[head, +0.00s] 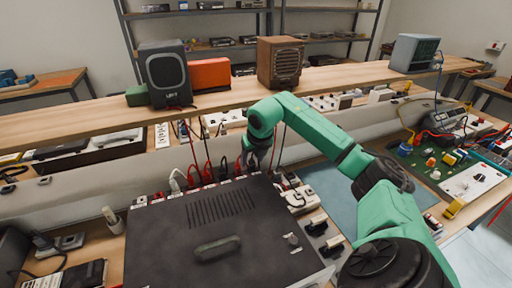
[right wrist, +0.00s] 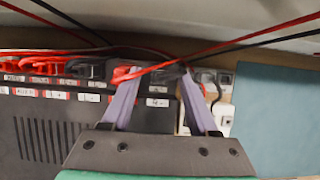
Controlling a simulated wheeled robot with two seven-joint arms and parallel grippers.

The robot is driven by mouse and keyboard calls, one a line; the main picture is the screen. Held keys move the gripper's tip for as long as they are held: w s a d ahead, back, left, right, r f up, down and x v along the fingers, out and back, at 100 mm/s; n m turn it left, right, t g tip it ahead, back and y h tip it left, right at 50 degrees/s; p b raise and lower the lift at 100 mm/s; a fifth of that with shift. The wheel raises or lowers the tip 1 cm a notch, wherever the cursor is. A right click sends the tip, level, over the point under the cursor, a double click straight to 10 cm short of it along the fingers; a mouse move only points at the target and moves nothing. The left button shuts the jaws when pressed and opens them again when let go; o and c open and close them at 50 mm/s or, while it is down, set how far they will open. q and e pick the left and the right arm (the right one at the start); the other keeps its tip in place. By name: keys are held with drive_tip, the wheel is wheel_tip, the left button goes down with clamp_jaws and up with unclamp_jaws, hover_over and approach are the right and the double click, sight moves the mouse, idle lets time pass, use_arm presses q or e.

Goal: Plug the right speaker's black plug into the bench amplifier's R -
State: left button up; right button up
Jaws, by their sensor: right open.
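The bench amplifier (head: 215,235) is a dark grey box with top slots. It also shows in the right wrist view (right wrist: 60,135), with small white labels and a row of red and black plugs along its rear edge. My right gripper (head: 258,163) is at that rear edge, near its right end. In the right wrist view its open fingers (right wrist: 160,76) straddle a labelled spot; a red plug (right wrist: 124,74) is by the left fingertip. A black plug (right wrist: 85,69) sits further left. I cannot tell which plug is the right speaker's black one, nor read the R - label. My left gripper is out of view.
A speaker marked LEFT (head: 166,72) and a brown wooden speaker (head: 280,62) stand on the shelf (head: 230,95) behind. Red and black cables (right wrist: 225,48) cross close to my fingers. A white power strip (head: 300,199) lies right of the amplifier, a blue mat (head: 330,190) beyond.

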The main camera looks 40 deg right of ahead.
drive_tip(key=w+p+v, duration=0.1)
drive_tip(key=p+v, duration=0.3)
drive_tip(key=v, duration=1.3)
drive_tip(key=shift+w+d+r, duration=0.2)
drive_tip(key=shift+w+r, duration=0.05)
drive_tip(key=shift+r, duration=0.2)
